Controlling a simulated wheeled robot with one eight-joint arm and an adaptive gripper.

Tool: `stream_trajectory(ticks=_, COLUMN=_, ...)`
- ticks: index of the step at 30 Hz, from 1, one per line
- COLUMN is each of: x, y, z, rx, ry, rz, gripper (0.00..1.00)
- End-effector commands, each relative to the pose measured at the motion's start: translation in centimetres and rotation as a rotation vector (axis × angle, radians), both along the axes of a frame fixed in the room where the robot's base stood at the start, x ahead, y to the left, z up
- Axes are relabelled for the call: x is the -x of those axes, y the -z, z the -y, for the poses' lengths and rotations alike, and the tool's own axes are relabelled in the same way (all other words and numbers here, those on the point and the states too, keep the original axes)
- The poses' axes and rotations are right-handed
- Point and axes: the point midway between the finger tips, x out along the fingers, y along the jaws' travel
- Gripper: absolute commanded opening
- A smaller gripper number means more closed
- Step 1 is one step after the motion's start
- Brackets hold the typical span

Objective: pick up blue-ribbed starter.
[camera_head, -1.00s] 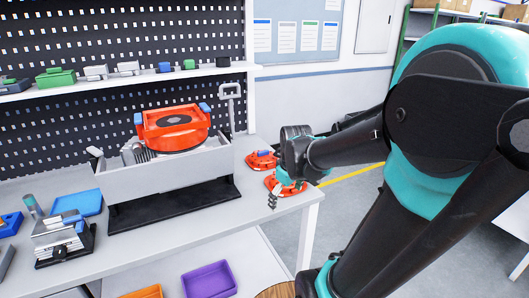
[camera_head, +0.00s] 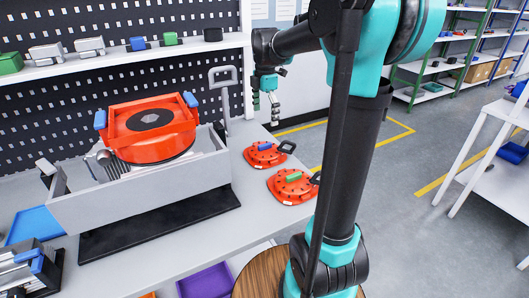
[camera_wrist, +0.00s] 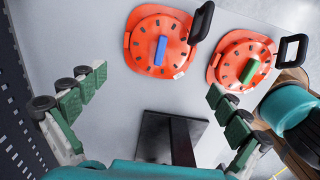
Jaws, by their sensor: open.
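The blue-ribbed starter (camera_head: 265,153) is a red disc-like cover with a raised blue bar and a dark handle. It lies flat on the bench near its right end. In the wrist view the blue-ribbed starter (camera_wrist: 143,50) shows at the upper middle, beyond the fingertips. A similar starter with a green bar (camera_head: 291,186) lies closer to the front. It shows at the upper right of the wrist view (camera_wrist: 231,62). My gripper (camera_head: 266,104) is open and empty, raised above the bench behind the blue-ribbed starter. Its spread green-padded fingers show in the wrist view (camera_wrist: 158,86).
A grey tray (camera_head: 140,198) holding a red engine-like housing (camera_head: 151,127) stands left of the starters. A grey upright handle (camera_head: 222,92) rises behind the tray. A shelf (camera_head: 110,62) with small blocks runs along the pegboard. A purple bin (camera_head: 206,281) sits below the bench.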

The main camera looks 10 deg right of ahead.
Motion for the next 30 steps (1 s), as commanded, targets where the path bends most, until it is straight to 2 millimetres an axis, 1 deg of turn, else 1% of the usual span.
stream_trajectory(ticks=1, x=-0.1, y=1.1, z=0.0, rx=0.0, ry=0.0, rz=0.0, gripper=1.0)
stream_trajectory(ticks=3, x=0.0, y=2.5, z=0.0, rx=0.0, ry=0.001, rz=0.0, gripper=1.0)
stream_trajectory(ticks=6, x=0.0, y=4.4, z=0.0, rx=0.0, ry=0.001, rz=0.0, gripper=1.0)
stream_trajectory(ticks=9, x=0.0, y=5.8, z=0.0, rx=0.0, ry=0.002, rz=0.001, gripper=1.0)
stream_trajectory(ticks=12, x=0.0, y=6.8, z=0.0, rx=0.0, ry=0.002, rz=0.001, gripper=1.0)
stream_trajectory(ticks=17, x=0.0, y=7.6, z=0.0, rx=0.0, ry=0.002, rz=0.001, gripper=1.0)
stream_trajectory(ticks=25, x=0.0, y=11.2, z=0.1, rx=0.0, ry=0.002, rz=0.001, gripper=1.0)
stream_trajectory(ticks=27, x=0.0, y=11.9, z=0.1, rx=-0.001, ry=0.002, rz=0.001, gripper=1.0)
stream_trajectory(ticks=30, x=0.0, y=12.3, z=0.1, rx=-0.001, ry=0.002, rz=0.001, gripper=1.0)
